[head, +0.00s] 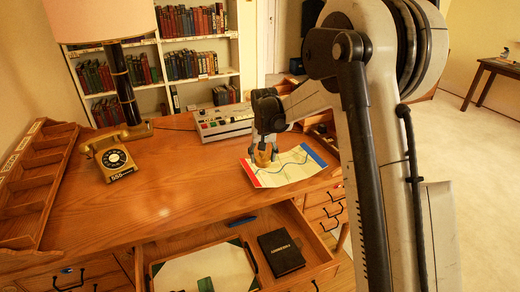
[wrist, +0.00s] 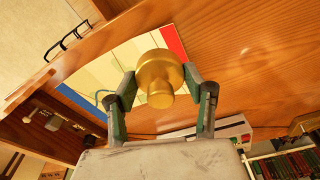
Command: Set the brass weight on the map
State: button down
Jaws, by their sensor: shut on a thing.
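The brass weight (head: 263,158) is a small golden knobbed cylinder, seen from above in the wrist view (wrist: 158,74). My gripper (head: 266,145) is shut on it, with one finger on each side of the weight in the wrist view (wrist: 160,82). The map (head: 292,170) is a pale sheet with a red edge, a blue edge and a dark wavy line. It lies on the right part of the desk and also shows in the wrist view (wrist: 104,72). The weight is over the left part of the map, upright and very low; I cannot tell whether it touches.
A grey device (head: 222,122) stands just behind the map. A gold telephone (head: 110,155) and a lamp (head: 124,85) are at the left. An open drawer (head: 330,262) below the desk front holds a black book (head: 281,252) and a pale board (head: 190,272). The middle desktop is clear.

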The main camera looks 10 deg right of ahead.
jog(key=shift+m, duration=0.5)
jog(key=shift+w+a+f+b, duration=0.1)
jog(key=shift+w+f+b, duration=0.65)
jog(key=shift+w+f, duration=3.75)
jog(key=shift+f+b, duration=0.5)
jog(key=shift+f, duration=0.1)
jog(key=c, duration=0.8)
grip_release()
